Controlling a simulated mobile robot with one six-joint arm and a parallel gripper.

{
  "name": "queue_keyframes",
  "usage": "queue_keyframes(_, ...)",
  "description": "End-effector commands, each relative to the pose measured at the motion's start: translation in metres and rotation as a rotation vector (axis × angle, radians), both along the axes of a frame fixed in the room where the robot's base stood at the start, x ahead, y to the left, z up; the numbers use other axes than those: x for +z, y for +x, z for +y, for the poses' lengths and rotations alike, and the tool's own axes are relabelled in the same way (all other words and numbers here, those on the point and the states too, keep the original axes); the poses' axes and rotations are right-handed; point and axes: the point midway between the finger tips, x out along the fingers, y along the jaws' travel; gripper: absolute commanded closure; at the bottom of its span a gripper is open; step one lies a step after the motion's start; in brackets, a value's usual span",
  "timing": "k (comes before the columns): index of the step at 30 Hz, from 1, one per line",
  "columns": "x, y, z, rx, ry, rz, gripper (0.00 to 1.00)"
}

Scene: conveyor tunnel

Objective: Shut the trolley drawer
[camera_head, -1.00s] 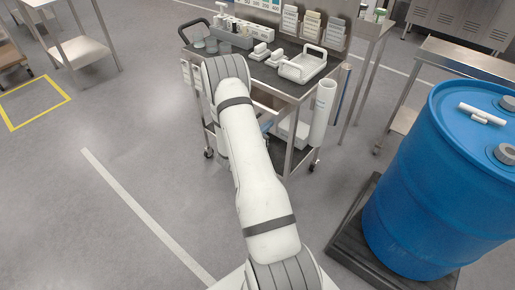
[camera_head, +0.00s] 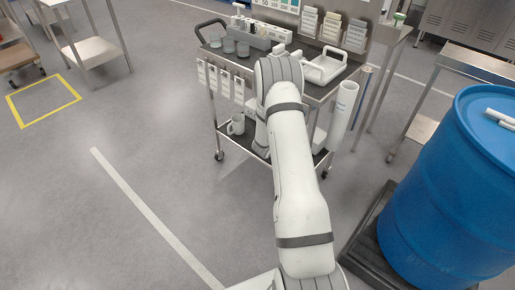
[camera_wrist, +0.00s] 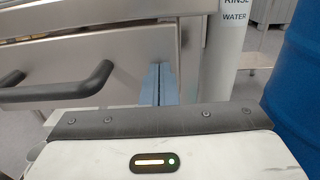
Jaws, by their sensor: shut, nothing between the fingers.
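The trolley (camera_head: 226,58) stands ahead of me in the head view, with a dark top and a lower shelf. My arm covers the middle of its front there, so the drawer and my gripper are hidden in that view. In the wrist view the drawer front (camera_wrist: 125,62) is a grey metal panel with a black bar handle (camera_wrist: 65,88) at the left. My gripper (camera_wrist: 159,68) is shut and empty, its blue fingers close together by the right end of the drawer front, right of the handle. I cannot tell whether they touch it or how far the drawer stands out.
A blue drum (camera_head: 450,190) stands on a dark pallet at the right; its side also shows in the wrist view (camera_wrist: 300,80). A white tube (camera_head: 343,112) marked for rinse water hangs at the trolley's right corner.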

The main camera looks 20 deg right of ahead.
Motion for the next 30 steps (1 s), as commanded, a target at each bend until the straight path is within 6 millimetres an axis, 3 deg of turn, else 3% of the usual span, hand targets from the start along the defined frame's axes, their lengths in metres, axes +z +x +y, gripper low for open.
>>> queue_keyframes(5,0.003,-0.001,0.003,-0.004,-0.003,-0.01,1.0)
queue_keyframes(21,0.001,-0.048,0.104,0.001,-0.004,-0.001,1.0)
queue_keyframes(30,0.001,-0.06,0.126,-0.002,-0.004,-0.002,1.0)
